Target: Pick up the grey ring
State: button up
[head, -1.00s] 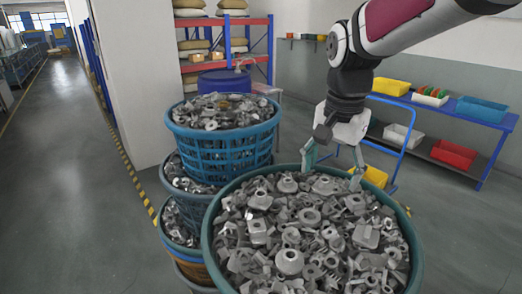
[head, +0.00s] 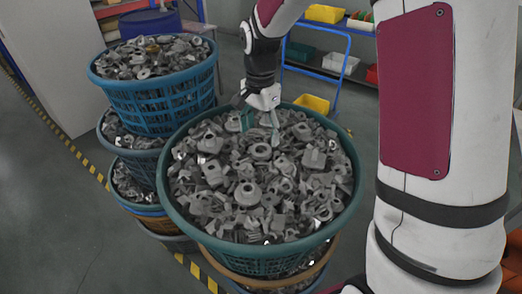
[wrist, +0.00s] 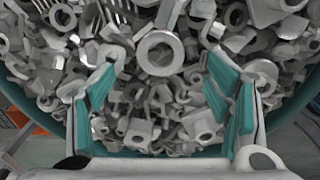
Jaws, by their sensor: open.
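A grey ring (wrist: 142,55) lies face up among many grey metal parts in the wrist view, just beyond my fingertips and roughly centred between them. It does not touch the fingers there. I cannot single it out among the parts in the head view. The parts fill a teal basket (head: 171,203), heaped to its rim. My gripper (head: 260,122) is open and empty, pointing down at the far side of this heap. Its teal finger pads also show in the wrist view (wrist: 165,88), spread apart with parts visible between them.
A blue basket (head: 165,105) full of similar parts stands at the back left, on other stacked baskets. Loose parts crowd around the ring on all sides. Floor is open at the left.

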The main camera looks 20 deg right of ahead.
aim_at(261, 153)
jog(key=shift+d+f+p, duration=0.1)
jog(key=shift+f+p, duration=0.55)
jog(key=shift+f, duration=2)
jog(key=shift+c, duration=0.4)
jog(key=c, duration=1.2)
